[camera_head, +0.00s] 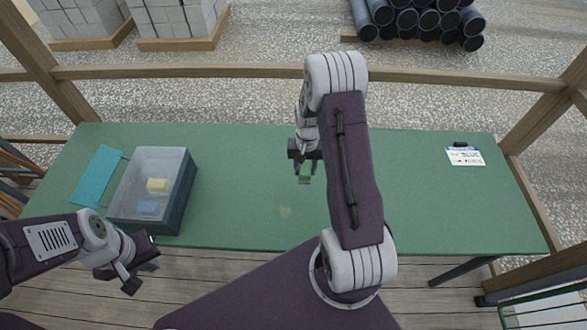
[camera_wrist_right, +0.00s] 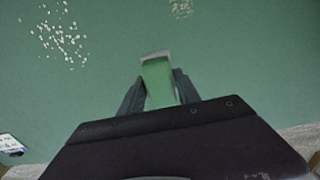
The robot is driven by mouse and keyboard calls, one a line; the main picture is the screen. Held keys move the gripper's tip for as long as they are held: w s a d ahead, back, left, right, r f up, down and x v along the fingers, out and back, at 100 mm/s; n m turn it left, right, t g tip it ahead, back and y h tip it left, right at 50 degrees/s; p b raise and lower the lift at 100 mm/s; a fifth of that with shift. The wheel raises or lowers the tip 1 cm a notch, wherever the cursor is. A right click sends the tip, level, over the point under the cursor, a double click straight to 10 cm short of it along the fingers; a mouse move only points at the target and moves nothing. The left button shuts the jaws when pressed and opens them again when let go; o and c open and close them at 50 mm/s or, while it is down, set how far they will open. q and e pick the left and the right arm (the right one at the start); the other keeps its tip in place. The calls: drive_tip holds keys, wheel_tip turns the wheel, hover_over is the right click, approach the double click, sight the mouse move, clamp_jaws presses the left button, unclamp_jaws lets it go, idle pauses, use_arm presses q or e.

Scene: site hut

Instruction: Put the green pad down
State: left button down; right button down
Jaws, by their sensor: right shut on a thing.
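The green pad (camera_head: 305,171) is held between the fingers of my right gripper (camera_head: 305,166), over the middle of the green table (camera_head: 420,200). In the right wrist view the pad (camera_wrist_right: 158,82) shows as a green block with a pale far end, between the two dark fingers (camera_wrist_right: 159,95). My left gripper (camera_head: 140,275) is off the table's front edge at the left, over the plank floor. Whether its fingers are open or shut is unclear.
A handwritten card (camera_head: 464,156) lies at the right. Pale specks (camera_wrist_right: 60,38) mark the tabletop. The table's right half is mostly clear.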

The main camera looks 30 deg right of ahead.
drive_tip(key=s+d+r, duration=0.2)
drive_tip(key=s+r, duration=0.1)
drive_tip(key=s, duration=0.2)
drive_tip(key=shift+r+b, duration=0.15)
drive_tip(key=shift+b, duration=0.15)
drive_tip(key=a+r+n, duration=0.2)
drive_tip(key=a+n, duration=0.1)
drive_tip(key=a, duration=0.4)
drive_tip(key=a+r+n, duration=0.2)
drive_tip(key=a+n, duration=0.1)
drive_tip(key=a, duration=0.4)
drive_tip(key=shift+w+r, duration=0.25)
drive_tip(key=shift+w, duration=0.2)
